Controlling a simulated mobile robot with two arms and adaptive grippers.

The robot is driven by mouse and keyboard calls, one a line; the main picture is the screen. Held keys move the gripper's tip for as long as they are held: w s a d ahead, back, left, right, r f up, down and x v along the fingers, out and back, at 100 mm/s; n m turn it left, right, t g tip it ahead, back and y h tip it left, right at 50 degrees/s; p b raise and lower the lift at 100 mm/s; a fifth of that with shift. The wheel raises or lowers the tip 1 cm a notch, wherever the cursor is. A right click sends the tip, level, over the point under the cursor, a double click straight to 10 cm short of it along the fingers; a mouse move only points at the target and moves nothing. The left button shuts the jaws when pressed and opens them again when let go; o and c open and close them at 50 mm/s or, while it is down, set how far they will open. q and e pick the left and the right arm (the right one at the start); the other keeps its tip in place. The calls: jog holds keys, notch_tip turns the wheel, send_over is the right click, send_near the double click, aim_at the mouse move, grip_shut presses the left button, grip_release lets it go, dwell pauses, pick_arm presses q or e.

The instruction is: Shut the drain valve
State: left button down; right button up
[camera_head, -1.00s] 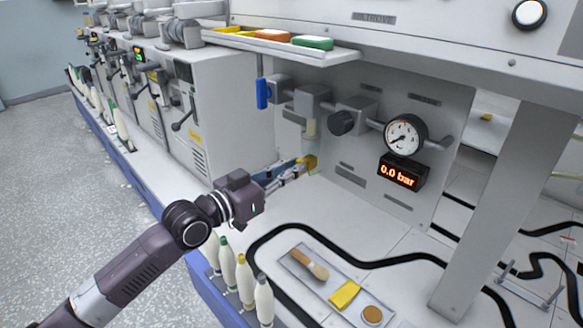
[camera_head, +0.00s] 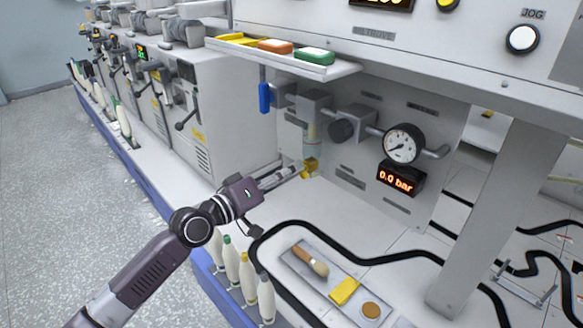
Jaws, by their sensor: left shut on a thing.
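The drain valve's yellow handle (camera_head: 311,166) sits at the bottom of the clear filter bowl (camera_head: 313,131), under the grey pipe run on the machine panel. My left gripper (camera_head: 304,170) reaches in from the lower left, and its fingertips are shut on the yellow handle. The fingertips partly cover the handle, so its exact angle is hard to tell. My right gripper is not in view.
A blue lever (camera_head: 264,97), a dark knob (camera_head: 342,130), a round gauge (camera_head: 403,143) and a display reading 0.0 bar (camera_head: 397,180) are nearby. Bobbins (camera_head: 247,277) stand below my arm. A tray (camera_head: 318,285) holds a brush and yellow cloth. A shelf (camera_head: 345,68) overhangs.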

pick_arm(q)
jog(key=shift+w+a+f+n+p, duration=0.15)
jog(key=shift+n+p, duration=0.45)
jog(key=shift+n, duration=1.15)
jog(key=shift+f+n+p, duration=0.15)
jog(key=shift+n+p, duration=0.45)
jog(key=shift+n, duration=1.15)
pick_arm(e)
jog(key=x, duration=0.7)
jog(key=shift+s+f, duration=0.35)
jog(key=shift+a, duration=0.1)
pick_arm(q)
jog(key=c, duration=2)
grip_release()
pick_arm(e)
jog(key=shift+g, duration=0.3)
pick_arm(q)
jog(key=v, duration=1.2)
